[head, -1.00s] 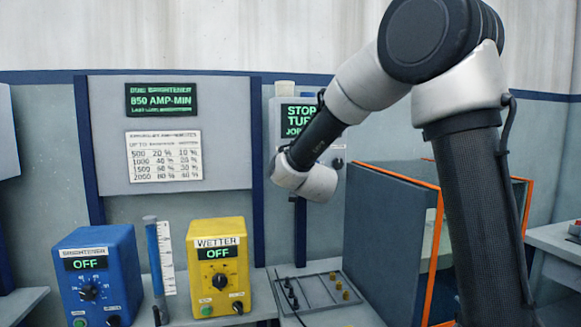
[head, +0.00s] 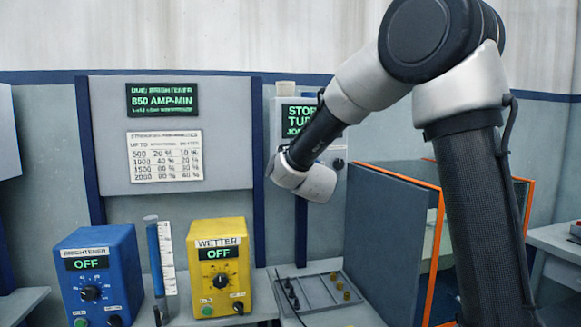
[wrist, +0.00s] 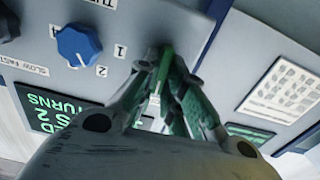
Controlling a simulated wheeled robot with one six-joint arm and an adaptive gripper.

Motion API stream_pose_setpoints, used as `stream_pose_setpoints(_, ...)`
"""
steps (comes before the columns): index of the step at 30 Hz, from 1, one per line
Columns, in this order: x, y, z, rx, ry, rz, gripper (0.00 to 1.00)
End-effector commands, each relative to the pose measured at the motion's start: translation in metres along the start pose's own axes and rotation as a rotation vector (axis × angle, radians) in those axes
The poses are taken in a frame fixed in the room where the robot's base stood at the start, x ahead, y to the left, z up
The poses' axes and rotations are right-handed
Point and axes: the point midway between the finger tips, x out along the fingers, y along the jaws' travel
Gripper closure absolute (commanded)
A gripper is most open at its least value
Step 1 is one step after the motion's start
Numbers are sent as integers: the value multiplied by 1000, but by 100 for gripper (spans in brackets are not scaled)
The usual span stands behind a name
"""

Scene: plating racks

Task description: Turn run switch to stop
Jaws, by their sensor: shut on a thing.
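The control box (head: 284,122) on the back wall carries a green-lit display (head: 299,113) with STOP in its top line; my arm covers its right part. In the wrist view the box face (wrist: 140,18) is turned upside down. My gripper (wrist: 163,58) is at this face, its two fingers closed together on a small part, which I take to be the run switch. The fingers hide nearly all of it, so its position cannot be read. In the head view my wrist hides the gripper.
A blue knob (wrist: 78,45) with numbers sits beside the fingers. A dark knob (head: 338,163) shows on the box's right. An orange-edged grey enclosure (head: 385,235) stands right.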

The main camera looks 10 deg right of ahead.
Motion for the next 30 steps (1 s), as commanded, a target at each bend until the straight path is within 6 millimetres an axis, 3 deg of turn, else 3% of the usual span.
stream_pose_setpoints(15,0,-3,2,-429,-2,-1,100)
stream_pose_setpoints(30,0,-4,2,-588,-2,-1,100)
